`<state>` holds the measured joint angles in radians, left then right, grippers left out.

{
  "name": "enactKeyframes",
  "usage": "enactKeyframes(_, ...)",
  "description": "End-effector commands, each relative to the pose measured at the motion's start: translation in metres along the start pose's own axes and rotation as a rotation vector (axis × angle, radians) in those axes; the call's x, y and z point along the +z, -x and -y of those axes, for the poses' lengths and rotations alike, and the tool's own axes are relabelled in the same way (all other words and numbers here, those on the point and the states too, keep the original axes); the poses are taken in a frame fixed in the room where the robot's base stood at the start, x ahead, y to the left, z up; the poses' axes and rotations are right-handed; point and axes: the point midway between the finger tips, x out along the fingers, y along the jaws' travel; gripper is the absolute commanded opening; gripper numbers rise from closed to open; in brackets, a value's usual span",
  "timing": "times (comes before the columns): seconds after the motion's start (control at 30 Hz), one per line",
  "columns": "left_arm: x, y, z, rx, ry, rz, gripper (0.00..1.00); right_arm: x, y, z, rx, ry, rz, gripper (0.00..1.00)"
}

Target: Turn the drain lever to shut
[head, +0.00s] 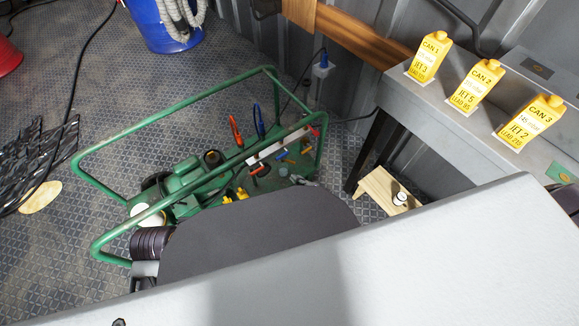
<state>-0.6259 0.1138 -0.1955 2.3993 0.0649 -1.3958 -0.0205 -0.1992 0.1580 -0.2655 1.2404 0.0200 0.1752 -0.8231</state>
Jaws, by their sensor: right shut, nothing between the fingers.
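The green machine (185,185) stands on the floor inside a green tube frame (180,97). It carries several small coloured handles: a red one (235,131), a blue one (259,121), yellow ones (242,193) and a small red one (314,131) at the right end. I cannot tell which of them is the drain lever or how it is turned. My right gripper (303,180) shows only as a small grey tip past the dark part of my arm, low at the machine's right end. It is shut and empty; whether it touches a handle is unclear. My left gripper is out of view.
A grey bench (420,105) at the right bears three yellow cans (428,57). A small wooden stool (377,184) stands below it. A blue bucket (165,30) with hose, a red bucket (8,57) and black mesh (35,160) lie left. My arm hides the lower middle.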

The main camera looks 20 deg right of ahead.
Motion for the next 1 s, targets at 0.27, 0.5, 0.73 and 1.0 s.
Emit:
enactKeyframes(0.27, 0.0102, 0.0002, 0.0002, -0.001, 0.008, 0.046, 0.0, 0.0027, 0.0, 0.0028, -0.013, 0.183, 0.011, 0.0)
enactKeyframes(0.5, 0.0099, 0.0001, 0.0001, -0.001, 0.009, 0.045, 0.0, 0.0027, 0.0001, 0.0027, -0.013, 0.222, 0.01, 0.0)
enactKeyframes(0.73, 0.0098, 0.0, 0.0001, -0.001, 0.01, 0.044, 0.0, 0.0026, -0.0002, 0.0027, -0.013, 0.22, 0.01, 0.0)
enactKeyframes(1.0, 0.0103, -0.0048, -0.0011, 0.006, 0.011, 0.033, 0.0, 0.0029, -0.0088, 0.003, -0.012, 0.22, 0.01, 0.0)
